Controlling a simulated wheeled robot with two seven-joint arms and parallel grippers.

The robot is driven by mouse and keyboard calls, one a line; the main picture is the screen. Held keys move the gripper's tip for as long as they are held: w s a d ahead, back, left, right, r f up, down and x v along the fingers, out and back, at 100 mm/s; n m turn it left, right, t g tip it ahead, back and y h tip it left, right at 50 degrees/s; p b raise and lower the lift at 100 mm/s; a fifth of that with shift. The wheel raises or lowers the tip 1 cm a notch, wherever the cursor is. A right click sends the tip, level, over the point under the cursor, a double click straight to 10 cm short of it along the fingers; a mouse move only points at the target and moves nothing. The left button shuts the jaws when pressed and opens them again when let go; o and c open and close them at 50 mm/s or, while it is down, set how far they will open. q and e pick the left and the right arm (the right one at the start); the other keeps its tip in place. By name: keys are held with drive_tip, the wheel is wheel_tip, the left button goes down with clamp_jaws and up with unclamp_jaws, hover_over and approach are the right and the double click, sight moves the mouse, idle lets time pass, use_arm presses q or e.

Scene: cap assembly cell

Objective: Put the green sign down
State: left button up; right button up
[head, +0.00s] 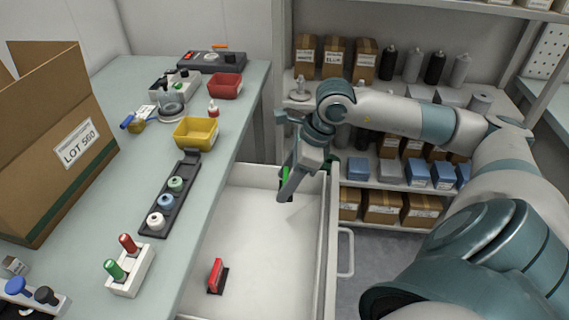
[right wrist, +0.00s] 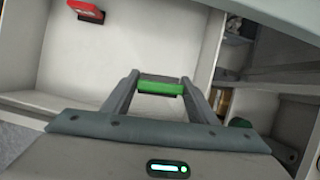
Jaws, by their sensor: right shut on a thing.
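The green sign (head: 286,174) is in my right gripper (head: 287,188), at the far end of the open white drawer (head: 255,225). The gripper partly hides it in the head view. In the right wrist view the green sign (right wrist: 160,88) lies between the two fingers, which are shut on it. I cannot tell whether its base touches the drawer floor. A red sign (head: 216,273) stands in the near left part of the drawer; it also shows at the top left of the right wrist view (right wrist: 88,9). My left gripper is not in view.
The bench (head: 187,222) left of the drawer holds a yellow bin (head: 196,133), a red bin (head: 225,87), a rail of caps (head: 165,207) and a carton (head: 50,145). Shelves with boxes stand behind. The middle of the drawer is clear.

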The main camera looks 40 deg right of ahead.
drive_tip(key=shift+a, duration=0.1)
drive_tip(key=shift+a+f+n, duration=0.25)
drive_tip(key=shift+a+n, duration=0.15)
drive_tip(key=shift+n, duration=0.1)
drive_tip(key=a+n+g+h, duration=0.1)
drive_tip(key=a+n+g, duration=0.2)
drive_tip(key=a+n, duration=0.4)
drive_tip(key=s+a+r+n+g+h, duration=0.1)
drive_tip(key=a+n+g, duration=0.3)
drive_tip(key=n, duration=1.4)
drive_tip(key=shift+s+a+r+g+h, duration=0.25)
drive_tip(key=shift+a+h, duration=0.35)
drive_tip(key=shift+a, duration=1)
drive_tip(key=shift+w+a, duration=0.1)
drive_tip(key=shift+w, duration=0.05)
